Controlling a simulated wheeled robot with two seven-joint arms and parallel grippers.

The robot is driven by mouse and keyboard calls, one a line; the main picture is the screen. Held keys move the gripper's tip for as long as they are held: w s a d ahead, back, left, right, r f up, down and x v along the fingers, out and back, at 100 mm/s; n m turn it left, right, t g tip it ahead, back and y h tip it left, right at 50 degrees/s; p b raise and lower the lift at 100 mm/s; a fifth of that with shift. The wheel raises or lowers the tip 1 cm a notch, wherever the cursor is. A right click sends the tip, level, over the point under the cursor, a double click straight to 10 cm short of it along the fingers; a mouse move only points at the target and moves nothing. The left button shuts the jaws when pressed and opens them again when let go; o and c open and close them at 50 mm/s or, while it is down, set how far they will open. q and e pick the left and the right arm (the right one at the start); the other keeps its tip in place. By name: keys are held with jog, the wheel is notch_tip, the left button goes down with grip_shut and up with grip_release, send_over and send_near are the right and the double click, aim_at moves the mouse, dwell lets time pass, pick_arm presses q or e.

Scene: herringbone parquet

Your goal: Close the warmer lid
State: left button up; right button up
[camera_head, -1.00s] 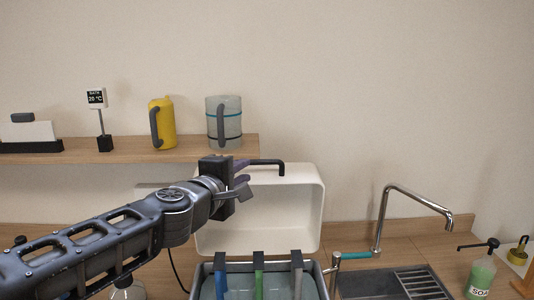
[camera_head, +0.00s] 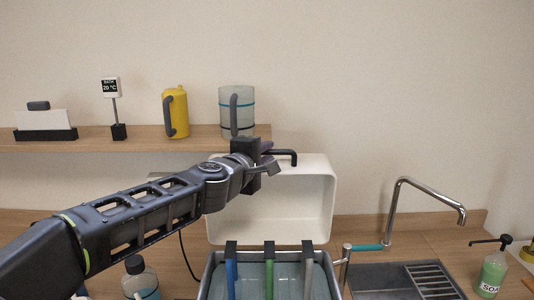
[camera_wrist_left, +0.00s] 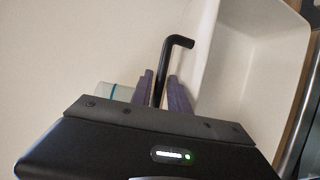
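The warmer lid (camera_head: 315,205) is a white, box-like cover standing open and upright behind the warmer tub (camera_head: 208,275). It also shows in the left wrist view (camera_wrist_left: 245,75). A black bent handle (camera_head: 292,155) sits at the lid's top edge. My left gripper (camera_head: 266,158) is at this handle, coming in from the left. In the left wrist view the black handle bar (camera_wrist_left: 166,60) runs between its two purple fingers (camera_wrist_left: 161,90), with what looks like a narrow gap beside it. My right gripper is not in view.
A shelf behind holds a yellow jug (camera_head: 176,112), a clear jug (camera_head: 238,110) and a temperature sign (camera_head: 111,88). A sink (camera_head: 400,282), faucet (camera_head: 400,200) and soap bottle (camera_head: 492,272) are right.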

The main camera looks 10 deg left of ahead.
pick_arm(q)
jog(key=shift+w, duration=0.45)
jog(key=shift+c, duration=0.2)
grip_shut()
jog(key=shift+f, duration=0.1)
dwell(0.8)
